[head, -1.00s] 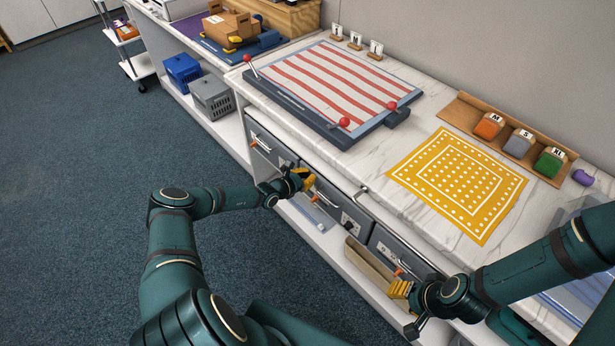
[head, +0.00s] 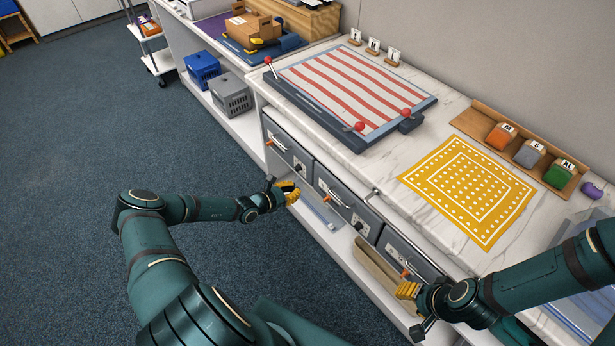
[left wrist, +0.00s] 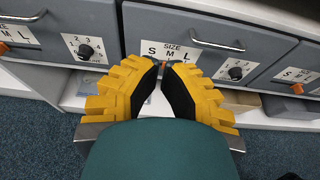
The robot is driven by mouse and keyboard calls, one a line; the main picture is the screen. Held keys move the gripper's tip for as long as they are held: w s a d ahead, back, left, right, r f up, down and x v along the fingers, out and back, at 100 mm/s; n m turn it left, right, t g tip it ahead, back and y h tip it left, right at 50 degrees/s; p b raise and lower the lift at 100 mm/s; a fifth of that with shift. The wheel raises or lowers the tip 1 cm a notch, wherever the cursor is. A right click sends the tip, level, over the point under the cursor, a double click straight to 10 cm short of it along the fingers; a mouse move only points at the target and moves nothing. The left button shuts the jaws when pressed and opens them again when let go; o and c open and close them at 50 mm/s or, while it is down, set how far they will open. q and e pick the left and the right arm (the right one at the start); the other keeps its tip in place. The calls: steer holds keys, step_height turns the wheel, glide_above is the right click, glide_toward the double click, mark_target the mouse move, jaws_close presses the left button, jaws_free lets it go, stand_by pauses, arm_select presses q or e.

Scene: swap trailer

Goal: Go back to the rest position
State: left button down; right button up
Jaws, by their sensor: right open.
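In the head view my left gripper (head: 292,192) is in front of the grey drawer unit, near the gap between the left drawer (head: 287,148) and the middle drawer (head: 345,200). The left wrist view shows its yellow fingers (left wrist: 162,68) with black pads. The drawer fronts with handles, dials and size labels lie beyond. My right gripper (head: 408,290) is open by the right drawer (head: 405,258), low at the counter front, with nothing seen in it.
The marble counter bears a striped cloth on a press board (head: 345,85), a yellow dotted cloth (head: 468,190) and a wooden tray (head: 477,122) of coloured blocks. Blue (head: 202,69) and grey (head: 232,95) crates sit on the lower shelf. The carpet (head: 75,150) at left is clear.

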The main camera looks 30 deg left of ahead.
arm_select(q)
steer(key=shift+s, duration=0.15)
steer(key=s+d+r+m+g+h, duration=0.1)
steer(key=s+d+m+g, duration=0.2)
steer(key=d+m, duration=0.3)
steer(key=s+d+r+m+g+h, duration=0.1)
steer(key=s+d+m+g, duration=0.25)
steer(key=d, duration=0.45)
steer(key=s+d+r+m+g+h, duration=0.1)
steer(key=s+d+m+g, duration=0.2)
steer(key=d, duration=0.5)
steer(key=s+d+r+m+g+y, duration=0.1)
steer(key=s+r+m+y, duration=0.1)
steer(key=s+r+m, duration=0.2)
steer(key=s+d+r+m+g+y, duration=0.1)
steer(key=s+r+m, duration=0.4)
steer(key=m, duration=0.8)
steer(key=s+d+y, duration=0.1)
steer(key=s+y, duration=0.1)
steer(key=s, duration=0.1)
steer(key=shift+s+d+r, duration=0.15)
steer(key=shift+d+r, duration=0.1)
